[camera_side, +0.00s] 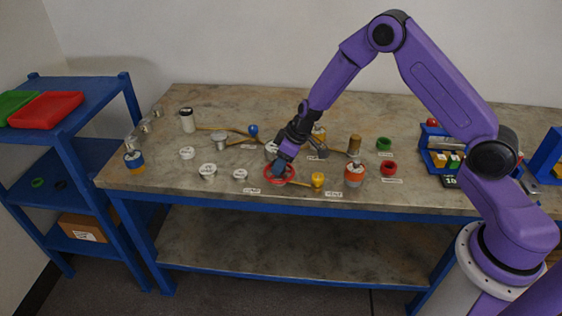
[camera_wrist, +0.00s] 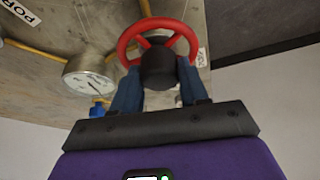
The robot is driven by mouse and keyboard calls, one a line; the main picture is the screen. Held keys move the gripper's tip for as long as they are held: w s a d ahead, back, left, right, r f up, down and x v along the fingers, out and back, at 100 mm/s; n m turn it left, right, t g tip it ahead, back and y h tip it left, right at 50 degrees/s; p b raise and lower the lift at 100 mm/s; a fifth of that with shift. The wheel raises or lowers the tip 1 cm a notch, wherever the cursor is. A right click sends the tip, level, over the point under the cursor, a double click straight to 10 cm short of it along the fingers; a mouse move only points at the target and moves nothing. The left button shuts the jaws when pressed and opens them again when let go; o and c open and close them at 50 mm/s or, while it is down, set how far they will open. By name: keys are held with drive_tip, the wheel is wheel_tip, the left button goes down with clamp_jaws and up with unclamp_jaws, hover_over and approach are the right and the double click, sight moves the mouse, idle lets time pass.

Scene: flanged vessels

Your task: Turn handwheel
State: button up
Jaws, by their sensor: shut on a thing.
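The red handwheel (camera_side: 279,175) lies near the front edge of the bench, left of the middle. It also shows in the wrist view (camera_wrist: 126,43), with its red rim and spokes around a dark round hub (camera_wrist: 158,66). My gripper (camera_side: 281,167) reaches down to the handwheel from above. In the wrist view its blue fingers (camera_wrist: 158,92) stand on either side of the dark hub and are shut on it. The fingertips are partly hidden behind the wheel and hub.
A silver round gauge or cap (camera_wrist: 89,76) sits beside the wheel in the wrist view. White caps (camera_side: 208,171) stand to the left. Blue shelves (camera_side: 75,150) are at far left.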

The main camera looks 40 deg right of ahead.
drive_tip(key=shift+m, duration=0.3)
idle(0.4)
drive_tip(key=o, duration=1.1)
drive_tip(key=shift+c, duration=0.2)
drive_tip(key=shift+r, duration=0.1)
drive_tip(key=v, duration=1.7)
drive_tip(key=shift+s+a, duration=0.15)
drive_tip(key=shift+a, duration=0.05)
drive_tip(key=shift+r, duration=0.15)
